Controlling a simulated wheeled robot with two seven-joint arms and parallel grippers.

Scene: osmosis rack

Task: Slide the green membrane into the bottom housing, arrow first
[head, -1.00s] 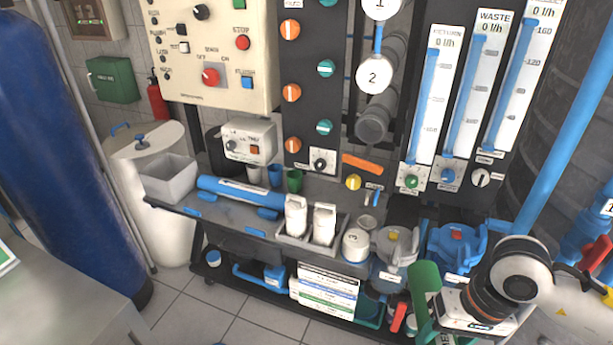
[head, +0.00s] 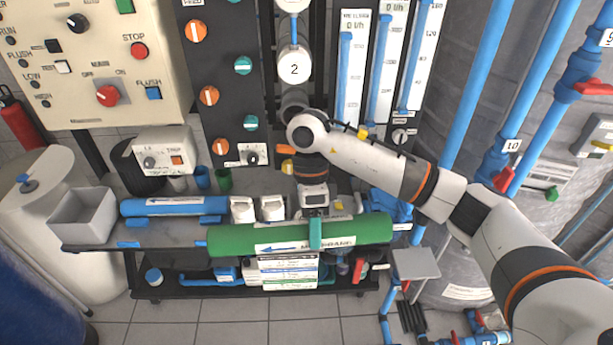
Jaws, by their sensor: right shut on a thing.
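The green membrane (head: 235,239) is a long tube lying nearly level across the head view, in front of the bench edge. Its white label carries a blue arrow pointing left. My right gripper (head: 315,232) is shut around the tube right of its middle, coming down from above. The bottom housing (head: 293,101) appears as a grey cylinder below the white cap marked 2 (head: 294,68); my right wrist partly hides it. The membrane is apart from the housing, lower and nearer to me. My left gripper is not in view.
Flow meters (head: 352,70) rise right of the housings. Blue pipes (head: 478,80) and my arm fill the right side. The tiled floor in front is clear.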

